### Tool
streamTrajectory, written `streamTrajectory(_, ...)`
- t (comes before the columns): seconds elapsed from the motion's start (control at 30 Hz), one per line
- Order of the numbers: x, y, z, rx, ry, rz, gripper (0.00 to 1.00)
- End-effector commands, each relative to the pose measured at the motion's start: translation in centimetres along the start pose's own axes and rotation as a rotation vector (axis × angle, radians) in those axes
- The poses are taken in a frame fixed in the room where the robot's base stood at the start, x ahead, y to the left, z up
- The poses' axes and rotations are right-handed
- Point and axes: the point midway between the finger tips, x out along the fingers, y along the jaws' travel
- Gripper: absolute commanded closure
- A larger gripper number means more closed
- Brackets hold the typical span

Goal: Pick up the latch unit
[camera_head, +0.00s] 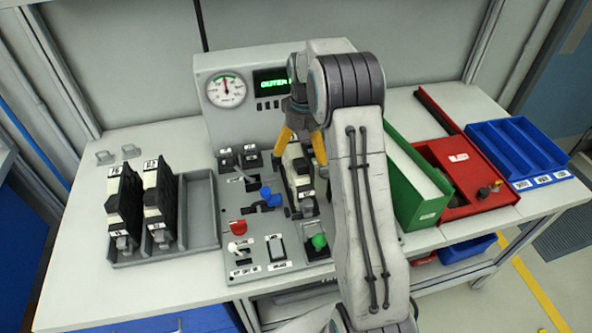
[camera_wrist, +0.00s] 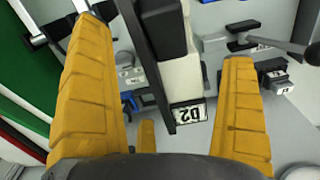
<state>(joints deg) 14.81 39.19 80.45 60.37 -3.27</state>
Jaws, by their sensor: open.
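A black and white latch unit (camera_head: 299,179) stands in the grey control panel, below my gripper (camera_head: 301,151). In the wrist view the same unit (camera_wrist: 182,76) carries a label reading D2 and lies between the two yellow fingers of my gripper (camera_wrist: 165,45). The gripper is open, its fingers pointing down on either side of the unit's upper part. I see gaps beside the unit, and no clear contact. My arm hides part of the panel to the unit's right. Two similar black and white units (camera_head: 125,205) (camera_head: 160,202) stand in a grey tray (camera_head: 202,205) at the left.
Around the unit, the panel has a blue lever (camera_head: 268,195), a red knob (camera_head: 238,227), a green knob (camera_head: 319,241) and a gauge (camera_head: 226,89). A green box (camera_head: 412,180), a red tray (camera_head: 480,205) and a blue bin (camera_head: 519,148) are right of my arm.

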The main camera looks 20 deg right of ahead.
Motion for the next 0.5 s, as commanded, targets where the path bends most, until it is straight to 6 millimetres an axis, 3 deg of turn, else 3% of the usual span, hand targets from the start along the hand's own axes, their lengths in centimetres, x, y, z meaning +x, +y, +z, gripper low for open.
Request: streamTrajectory(0.5,4.9,-0.5,-0.4,-0.001,-0.002,0.0,0.0)
